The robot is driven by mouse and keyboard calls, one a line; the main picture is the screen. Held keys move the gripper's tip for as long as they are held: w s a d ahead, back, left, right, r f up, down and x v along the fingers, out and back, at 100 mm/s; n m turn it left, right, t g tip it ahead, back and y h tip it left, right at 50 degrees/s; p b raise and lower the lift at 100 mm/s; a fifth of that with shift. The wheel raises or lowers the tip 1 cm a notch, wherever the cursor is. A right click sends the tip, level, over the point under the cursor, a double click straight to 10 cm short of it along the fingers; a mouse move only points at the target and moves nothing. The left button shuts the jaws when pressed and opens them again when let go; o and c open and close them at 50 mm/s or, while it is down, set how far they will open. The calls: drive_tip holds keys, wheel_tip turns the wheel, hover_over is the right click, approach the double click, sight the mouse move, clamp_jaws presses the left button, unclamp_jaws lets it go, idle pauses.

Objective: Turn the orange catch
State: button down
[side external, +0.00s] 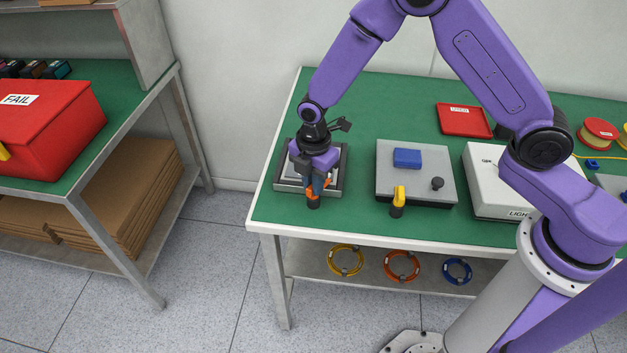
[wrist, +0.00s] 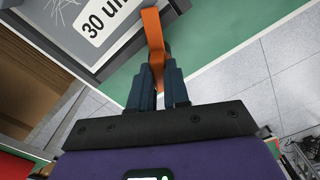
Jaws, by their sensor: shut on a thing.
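The orange catch (wrist: 153,32) is a flat, bent orange strip at the edge of a grey frame (wrist: 110,60) in the wrist view. My gripper (wrist: 157,75) is shut on the lower end of the catch, with a dark blue finger on each side. In the side external view my gripper (side external: 316,182) points down at the front edge of the grey frame (side external: 284,186) at the table's left end. Parts of the orange catch (side external: 312,193) show around the fingers; the rest is hidden.
A white box (side external: 485,190) and red tray (side external: 464,121) are farther right. Green table (side external: 365,222) shows between fixtures.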

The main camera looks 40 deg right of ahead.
drive_tip(key=m, duration=0.5)
drive_tip(key=shift+m, duration=2.5)
drive_tip(key=c, duration=1.1)
unclamp_jaws()
drive_tip(key=shift+r, duration=0.1)
wheel_tip(320, 180, up, 17)
drive_tip(key=shift+r, duration=0.15)
drive_tip(key=s+d, duration=0.4)
drive_tip(key=s, duration=0.5)
drive_tip(key=s+d+r+n, duration=0.1)
drive_tip(key=s+d, duration=0.4)
drive_tip(key=s, duration=0.4)
drive_tip(key=s+d, duration=0.5)
drive_tip(key=s, duration=0.5)
drive_tip(key=shift+r, duration=0.3)
